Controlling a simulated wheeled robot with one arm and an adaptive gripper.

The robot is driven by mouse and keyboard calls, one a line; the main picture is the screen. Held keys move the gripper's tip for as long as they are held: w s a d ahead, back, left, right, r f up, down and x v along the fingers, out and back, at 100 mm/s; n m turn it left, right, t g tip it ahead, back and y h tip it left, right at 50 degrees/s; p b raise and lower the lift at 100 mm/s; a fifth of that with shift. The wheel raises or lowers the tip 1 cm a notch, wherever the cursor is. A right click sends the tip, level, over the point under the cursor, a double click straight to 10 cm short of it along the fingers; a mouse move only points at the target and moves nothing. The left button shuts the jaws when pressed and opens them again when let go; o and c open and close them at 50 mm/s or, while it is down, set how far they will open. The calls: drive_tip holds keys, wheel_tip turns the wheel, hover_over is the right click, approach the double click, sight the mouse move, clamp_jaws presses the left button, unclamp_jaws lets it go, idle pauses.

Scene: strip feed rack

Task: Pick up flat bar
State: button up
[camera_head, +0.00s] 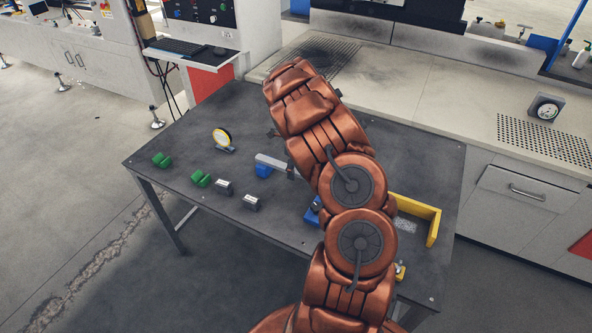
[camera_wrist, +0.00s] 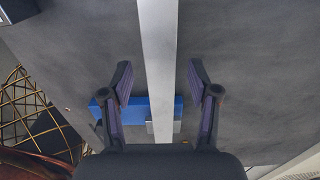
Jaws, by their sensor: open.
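The flat bar is a long, straight, light grey metal strip (camera_wrist: 157,35). In the wrist view it runs up and down the picture, over a blue support (camera_wrist: 108,103). In the head view part of the bar (camera_head: 272,162) shows on the blue support (camera_head: 263,171), and the rest is hidden behind my arm. My gripper (camera_wrist: 158,82) is open, with one finger on each side of the bar and a clear gap on both sides. The gripper is mostly hidden by my arm in the head view.
A yellow angled frame (camera_head: 434,224) stands at the right. Another blue piece (camera_head: 312,213) sits beside my arm.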

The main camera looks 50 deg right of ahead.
drive_tip(key=shift+c, duration=0.3)
clamp_jaws()
idle(0.3)
